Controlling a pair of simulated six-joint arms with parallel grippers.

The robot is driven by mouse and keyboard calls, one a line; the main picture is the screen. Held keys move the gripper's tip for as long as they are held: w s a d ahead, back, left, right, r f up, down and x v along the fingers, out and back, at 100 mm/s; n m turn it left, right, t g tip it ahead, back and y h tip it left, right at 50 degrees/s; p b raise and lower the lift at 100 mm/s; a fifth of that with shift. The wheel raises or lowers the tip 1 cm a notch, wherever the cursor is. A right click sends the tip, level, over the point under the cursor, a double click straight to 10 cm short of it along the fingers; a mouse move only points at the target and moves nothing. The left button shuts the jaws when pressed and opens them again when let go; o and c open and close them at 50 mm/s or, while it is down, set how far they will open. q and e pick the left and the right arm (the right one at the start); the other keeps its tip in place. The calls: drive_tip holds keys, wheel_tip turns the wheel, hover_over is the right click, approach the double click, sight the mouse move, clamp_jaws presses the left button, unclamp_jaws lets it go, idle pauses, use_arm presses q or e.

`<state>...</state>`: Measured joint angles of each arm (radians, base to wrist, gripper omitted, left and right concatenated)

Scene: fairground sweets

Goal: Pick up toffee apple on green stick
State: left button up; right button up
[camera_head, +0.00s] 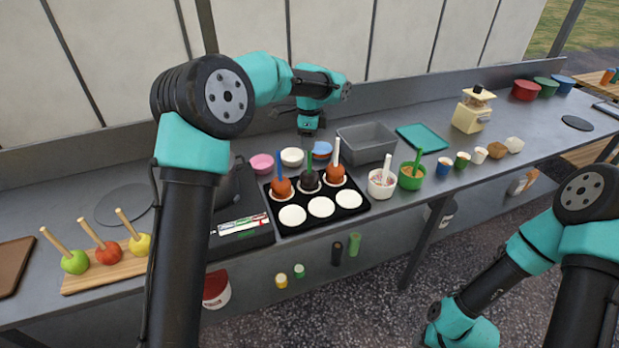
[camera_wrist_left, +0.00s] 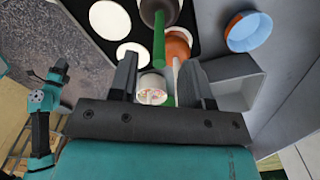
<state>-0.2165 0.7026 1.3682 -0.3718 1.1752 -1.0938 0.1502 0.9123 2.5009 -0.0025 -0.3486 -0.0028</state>
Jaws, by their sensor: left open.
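The toffee apple on the green stick is a dark brown ball (camera_head: 309,181) in the middle of the back row of a black tray, its stick pointing up. In the left wrist view its green stick (camera_wrist_left: 158,47) runs between my open fingers, and the dark apple shows at the top edge (camera_wrist_left: 157,12). My left gripper (camera_head: 309,136) hangs just above this stick, open and empty; it also shows in the left wrist view (camera_wrist_left: 161,68). Whether a finger touches the stick is unclear. My right arm is at lower right, its fingers out of frame.
Orange-brown toffee apples with a blue stick (camera_head: 281,188) and a white stick (camera_head: 335,175) flank it closely on the tray (camera_head: 268,214). A grey bin (camera_head: 367,148) and bowls stand close behind. Cups (camera_head: 382,184) stand to the right. The tray's front row holds white discs only.

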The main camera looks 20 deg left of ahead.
use_arm(q)
hover_over(309, 173)
drive_tip(key=shift+w+f, duration=0.2)
drive_tip(key=shift+f, duration=1.1)
drive_tip(key=shift+w+f, duration=0.15)
drive_tip(key=shift+f, duration=1.15)
clamp_jaws()
